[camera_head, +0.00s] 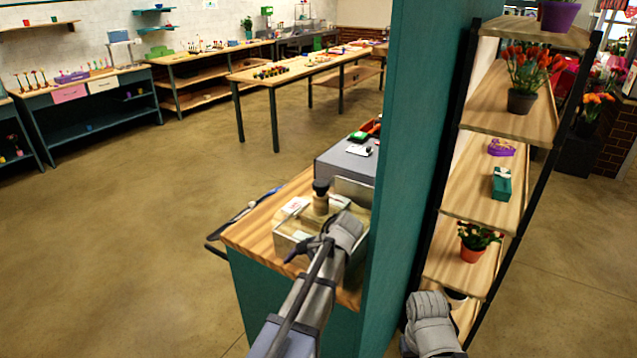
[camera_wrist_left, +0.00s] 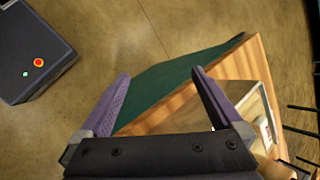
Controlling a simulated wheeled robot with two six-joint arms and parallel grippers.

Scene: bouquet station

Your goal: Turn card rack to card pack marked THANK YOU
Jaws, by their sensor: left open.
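My left gripper (camera_head: 308,248) is over the wooden counter, at a pale, low box-like holder (camera_head: 284,243). It is open, and its two purple fingers show apart with nothing between them in the left wrist view (camera_wrist_left: 160,82). A small white card or pack (camera_head: 295,204) lies at the holder's back left. A dark-topped wooden knob or stamp (camera_head: 320,197) stands beside it. I cannot tell which thing is the card rack, and no THANK YOU marking is readable. My left wrist hides part of the holder. Only a grey part of my right arm shows; its gripper is out of view.
The wooden counter (camera_head: 250,236) has a grey box (camera_head: 345,165) at its back. A teal post (camera_head: 415,130) stands close on the right, then a shelf (camera_head: 485,190) with potted flowers. Open floor (camera_head: 140,240) lies to the left.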

